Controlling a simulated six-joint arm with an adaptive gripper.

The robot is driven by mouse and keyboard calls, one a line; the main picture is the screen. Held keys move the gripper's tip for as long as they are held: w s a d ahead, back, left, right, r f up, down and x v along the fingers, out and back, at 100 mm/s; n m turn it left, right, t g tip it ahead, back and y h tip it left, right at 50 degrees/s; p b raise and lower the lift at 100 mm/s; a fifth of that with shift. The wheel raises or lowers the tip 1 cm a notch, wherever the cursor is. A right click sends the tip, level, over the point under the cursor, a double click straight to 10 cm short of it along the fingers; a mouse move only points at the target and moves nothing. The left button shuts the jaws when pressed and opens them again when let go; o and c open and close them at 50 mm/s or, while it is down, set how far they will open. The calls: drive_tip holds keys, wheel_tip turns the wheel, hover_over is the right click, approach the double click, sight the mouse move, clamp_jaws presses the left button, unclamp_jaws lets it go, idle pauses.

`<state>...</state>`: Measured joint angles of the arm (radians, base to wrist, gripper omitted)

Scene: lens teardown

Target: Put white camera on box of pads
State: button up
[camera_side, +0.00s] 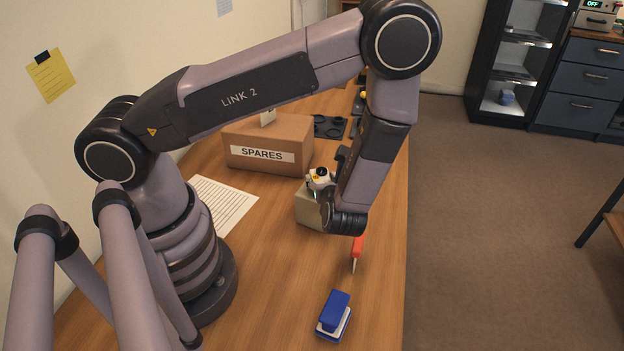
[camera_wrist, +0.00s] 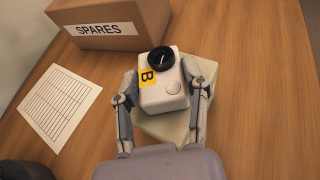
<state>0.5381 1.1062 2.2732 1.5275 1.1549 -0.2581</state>
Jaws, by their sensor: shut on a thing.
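The white camera (camera_wrist: 163,90) has a black lens and a yellow label with a B. In the side view the white camera (camera_side: 320,177) is partly covered by my gripper. My gripper (camera_wrist: 160,78) is shut on it, one finger on each side. A pale, greenish-beige box (camera_wrist: 206,70), which looks like the box of pads, lies directly below the camera, turned at an angle to it. This box also shows in the side view (camera_side: 307,210), partly behind my gripper (camera_side: 326,195). I cannot tell whether the camera touches its top. No label on it is readable.
A brown SPARES carton (camera_side: 290,134) stands behind and to the left. A printed sheet (camera_side: 226,206) lies flat at the left. A red-handled tool (camera_side: 357,248) and a blue-and-white stapler-like object (camera_side: 334,314) lie nearer the front. Dark items (camera_side: 328,126) sit farther back.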

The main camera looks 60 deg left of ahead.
drive_tip(key=o, duration=1.2)
drive_tip(key=shift+f, duration=0.1)
drive_tip(key=shift+d+r, duration=0.2)
drive_tip(key=shift+r, duration=0.05)
drive_tip(key=v, duration=1.1)
drive_tip(key=shift+s+d+r, duration=0.1)
drive_tip(key=shift+s+d, duration=0.15)
